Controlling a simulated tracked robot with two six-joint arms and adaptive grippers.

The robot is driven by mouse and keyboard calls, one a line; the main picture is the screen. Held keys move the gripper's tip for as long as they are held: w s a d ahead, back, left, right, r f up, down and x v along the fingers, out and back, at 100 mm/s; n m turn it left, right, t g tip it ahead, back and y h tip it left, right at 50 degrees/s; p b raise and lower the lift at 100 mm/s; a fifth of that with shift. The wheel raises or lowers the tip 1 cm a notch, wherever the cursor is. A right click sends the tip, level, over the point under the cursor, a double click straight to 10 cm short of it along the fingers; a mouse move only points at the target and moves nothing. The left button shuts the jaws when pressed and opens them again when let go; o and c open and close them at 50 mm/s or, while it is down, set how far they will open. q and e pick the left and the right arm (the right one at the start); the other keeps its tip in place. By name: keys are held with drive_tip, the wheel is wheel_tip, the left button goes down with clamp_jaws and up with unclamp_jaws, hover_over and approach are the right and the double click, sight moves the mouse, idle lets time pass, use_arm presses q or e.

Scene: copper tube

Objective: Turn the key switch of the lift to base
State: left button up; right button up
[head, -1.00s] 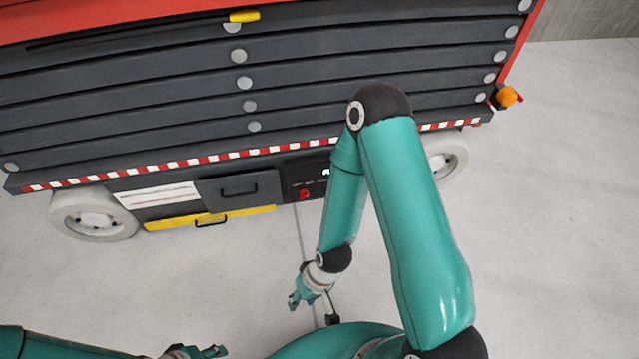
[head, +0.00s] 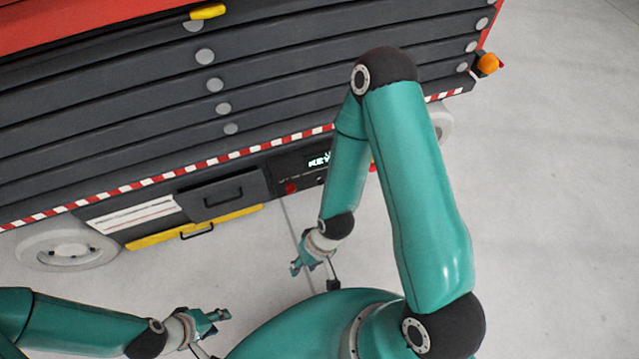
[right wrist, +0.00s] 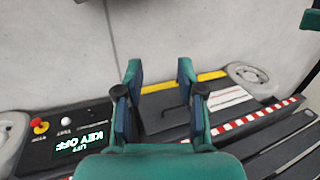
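The lift's dark control panel (head: 283,168) is on its lower side, partly hidden by my right arm in the head view. In the right wrist view the panel (right wrist: 28,158) is upside down at the left. Its lit display (right wrist: 80,143) reads "KEY OFF". A small pale round knob (right wrist: 66,121), possibly the key switch, is beside a red button on a yellow base (right wrist: 39,126). My right gripper (head: 298,265) is open and empty in front of the lift, apart from the panel; its fingers (right wrist: 160,68) show spread. My left gripper (head: 215,321) looks open and empty at the bottom.
Beside the panel are a grey drawer with a handle (head: 228,190) and a yellow bar (head: 160,238). A pale wheel (head: 66,250) stands at the left. An orange lamp (head: 488,64) sits on the lift's right corner. The floor (head: 540,220) is clear.

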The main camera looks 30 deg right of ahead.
drive_tip(key=w+d+f+m+t+h+b, duration=0.1)
drive_tip(key=w+d+f+m+t+b, duration=0.15)
drive_tip(key=w+f+b, duration=0.5)
drive_tip(key=w+d+f+m+t+b, duration=0.25)
drive_tip(key=w+d+f+b, duration=0.2)
drive_tip(key=f, duration=0.55)
drive_tip(key=m+t+h+b, duration=0.7)
drive_tip(key=m+t+b, duration=0.55)
drive_tip(key=b, duration=0.85)
approach(320, 182)
drive_tip(key=shift+m+g, duration=0.25)
drive_tip(key=shift+m, duration=0.2)
drive_tip(key=b+x, duration=0.2)
drive_tip(key=x, duration=0.1)
drive_tip(key=b+x, duration=0.2)
drive_tip(key=x, duration=0.1)
drive_tip(key=b+x, duration=0.2)
drive_tip(key=x, duration=0.1)
drive_tip(key=shift+d+f, duration=0.1)
drive_tip(key=shift+f, duration=0.25)
drive_tip(key=shift+w+d+r, duration=0.15)
drive_tip(key=shift+w, duration=0.4)
